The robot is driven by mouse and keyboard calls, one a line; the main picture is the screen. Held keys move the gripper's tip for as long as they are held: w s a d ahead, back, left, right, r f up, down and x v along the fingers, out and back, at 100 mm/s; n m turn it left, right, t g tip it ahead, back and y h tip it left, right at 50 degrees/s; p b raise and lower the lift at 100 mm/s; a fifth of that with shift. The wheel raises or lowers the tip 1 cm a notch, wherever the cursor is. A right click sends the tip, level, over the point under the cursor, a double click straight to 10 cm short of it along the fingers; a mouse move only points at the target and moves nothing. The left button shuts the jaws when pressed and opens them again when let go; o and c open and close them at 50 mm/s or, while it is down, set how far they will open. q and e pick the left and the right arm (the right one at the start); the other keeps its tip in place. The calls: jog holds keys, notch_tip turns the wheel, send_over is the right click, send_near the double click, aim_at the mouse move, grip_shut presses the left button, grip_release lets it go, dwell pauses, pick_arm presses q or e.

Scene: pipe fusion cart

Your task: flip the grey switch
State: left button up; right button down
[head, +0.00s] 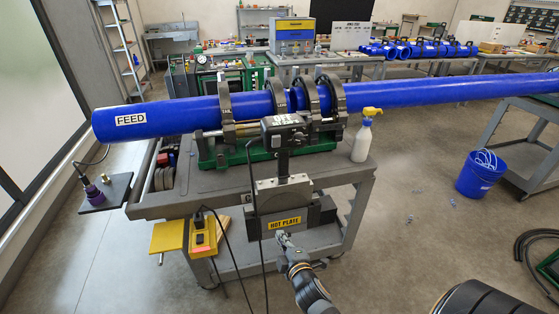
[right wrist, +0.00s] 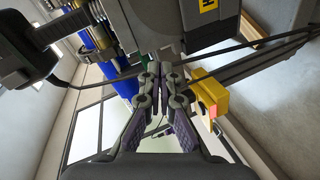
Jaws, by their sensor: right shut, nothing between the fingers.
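The hot plate unit (head: 313,214), a dark grey housing with a yellow HOT PLATE label, is at the near side of the cart. My right gripper (head: 283,240) is just below and in front of the housing's lower left part. In the right wrist view its fingers (right wrist: 161,70) are shut with nothing between them, close to the housing (right wrist: 212,32). I cannot tell whether the tips touch it. My left gripper is not in view.
A yellow box (head: 203,233) with a red patch sits left of the hot plate, with black cables nearby. A blue pipe (head: 190,113) lies in clamps on the cart (head: 165,205).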

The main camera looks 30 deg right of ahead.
notch_tip(320, 180, up, 23)
jog(key=s+d+n+t+h, duration=0.2)
jog(key=t, duration=0.2)
jog(key=shift+s+r+n+t, duration=0.2)
jog(key=shift+n+t, duration=0.1)
jog(key=shift+n, duration=0.1)
jog(key=shift+w, duration=0.2)
jog(key=p, duration=0.3)
send_near(277, 140)
jog(key=x, duration=0.6)
jog(key=shift+r, duration=0.15)
jog(key=shift+w, duration=0.45)
